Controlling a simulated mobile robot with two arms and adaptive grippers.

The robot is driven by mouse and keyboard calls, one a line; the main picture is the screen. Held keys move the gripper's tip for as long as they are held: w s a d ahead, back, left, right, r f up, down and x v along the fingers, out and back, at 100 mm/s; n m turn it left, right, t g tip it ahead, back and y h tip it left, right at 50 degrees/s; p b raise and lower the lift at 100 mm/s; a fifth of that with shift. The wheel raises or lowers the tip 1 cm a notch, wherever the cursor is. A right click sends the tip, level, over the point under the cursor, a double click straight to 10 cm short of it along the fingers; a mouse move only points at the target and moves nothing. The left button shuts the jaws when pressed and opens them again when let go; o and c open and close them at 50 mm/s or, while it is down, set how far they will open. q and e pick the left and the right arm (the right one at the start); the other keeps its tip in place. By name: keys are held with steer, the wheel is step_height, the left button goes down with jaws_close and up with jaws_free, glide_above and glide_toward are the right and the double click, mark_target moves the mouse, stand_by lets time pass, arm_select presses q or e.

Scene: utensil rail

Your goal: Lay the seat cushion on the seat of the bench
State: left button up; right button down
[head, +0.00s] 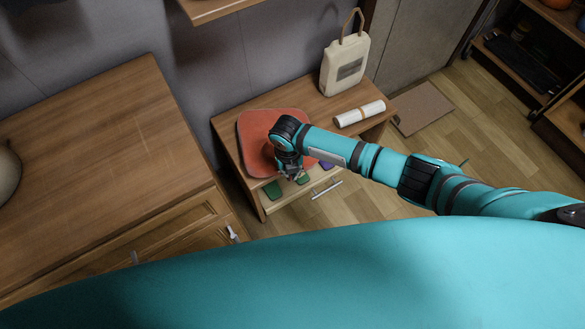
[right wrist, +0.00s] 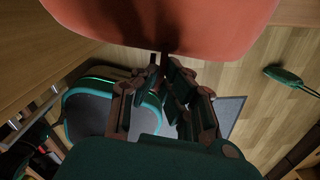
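The seat cushion (head: 254,126) is a flat orange-red pad at the left part of the wooden bench (head: 312,106). I cannot tell whether it rests on the seat or is just above it. My right gripper (head: 291,172) is at the cushion's front edge and hides part of it. In the right wrist view the cushion (right wrist: 220,18) fills the top, and my right fingers (right wrist: 165,72) are close together at its edge, seemingly shut on it; the contact is dark. My left gripper is not in view.
A cream bag (head: 344,66) and a white roll (head: 360,114) are on the bench's right part. Small green and purple things (head: 273,190) lie below the front edge. A wooden cabinet (head: 110,165) stands at left. Floor is clear at right, beside a mat (head: 424,108).

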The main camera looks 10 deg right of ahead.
steer(key=shift+a+f, duration=0.15)
steer(key=shift+f, duration=0.15)
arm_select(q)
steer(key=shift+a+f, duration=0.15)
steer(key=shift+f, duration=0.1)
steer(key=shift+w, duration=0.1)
arm_select(e)
steer(key=c, duration=1.4)
jaws_free()
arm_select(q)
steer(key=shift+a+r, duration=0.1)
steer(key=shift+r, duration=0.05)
arm_select(e)
steer(key=shift+r, duration=0.15)
steer(key=shift+r+p, duration=1)
steer(key=shift+p, duration=0.05)
steer(key=shift+r+p, duration=2.4)
steer(key=shift+r, duration=0.05)
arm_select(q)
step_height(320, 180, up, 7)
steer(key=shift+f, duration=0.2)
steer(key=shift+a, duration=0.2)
